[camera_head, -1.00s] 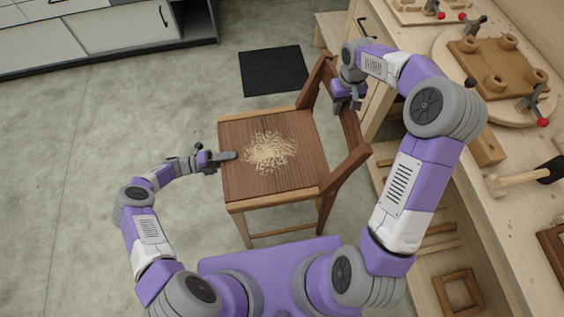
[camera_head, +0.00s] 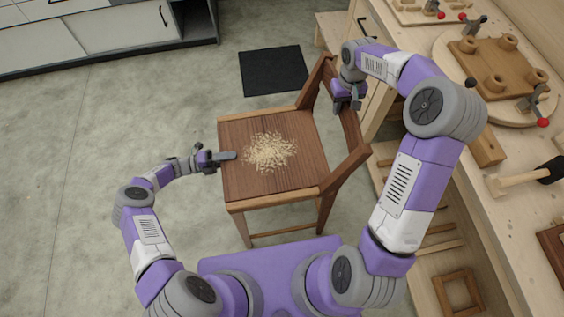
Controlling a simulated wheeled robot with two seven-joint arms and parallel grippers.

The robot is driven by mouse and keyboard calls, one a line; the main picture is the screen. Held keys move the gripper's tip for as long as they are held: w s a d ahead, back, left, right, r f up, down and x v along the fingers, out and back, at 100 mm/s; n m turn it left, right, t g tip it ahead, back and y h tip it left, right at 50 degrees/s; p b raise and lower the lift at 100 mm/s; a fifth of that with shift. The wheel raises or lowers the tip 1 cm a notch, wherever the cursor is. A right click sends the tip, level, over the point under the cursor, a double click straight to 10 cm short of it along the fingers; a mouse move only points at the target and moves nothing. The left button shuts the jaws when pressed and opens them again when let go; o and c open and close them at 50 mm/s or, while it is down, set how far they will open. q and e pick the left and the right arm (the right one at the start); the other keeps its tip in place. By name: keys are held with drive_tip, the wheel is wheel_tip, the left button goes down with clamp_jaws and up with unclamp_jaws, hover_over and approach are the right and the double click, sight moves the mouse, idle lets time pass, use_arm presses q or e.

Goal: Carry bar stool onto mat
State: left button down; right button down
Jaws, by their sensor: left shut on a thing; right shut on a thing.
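The bar stool (camera_head: 240,185) is a brown wooden seat with a backrest on its right side and a pile of pale shavings (camera_head: 270,151) on top. My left gripper (camera_head: 226,157) is shut on the seat's left edge. My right gripper (camera_head: 346,98) is shut on the stool's backrest, near its far upper end; its fingers are partly hidden. The black mat (camera_head: 273,71) lies on the floor beyond the stool, apart from it. The stool's far legs are hidden under the seat.
A workbench (camera_head: 506,203) with clamps, a mallet (camera_head: 525,178) and wooden parts runs along the right, close to the backrest. A white cabinet (camera_head: 113,30) stands at the far left. The concrete floor on the left is clear.

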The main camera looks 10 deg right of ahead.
use_arm(q)
drive_tip(key=shift+w+r, duration=0.15)
drive_tip(key=shift+r, duration=0.15)
use_arm(e)
drive_tip(key=shift+w+r, duration=0.2)
drive_tip(key=shift+r, duration=0.1)
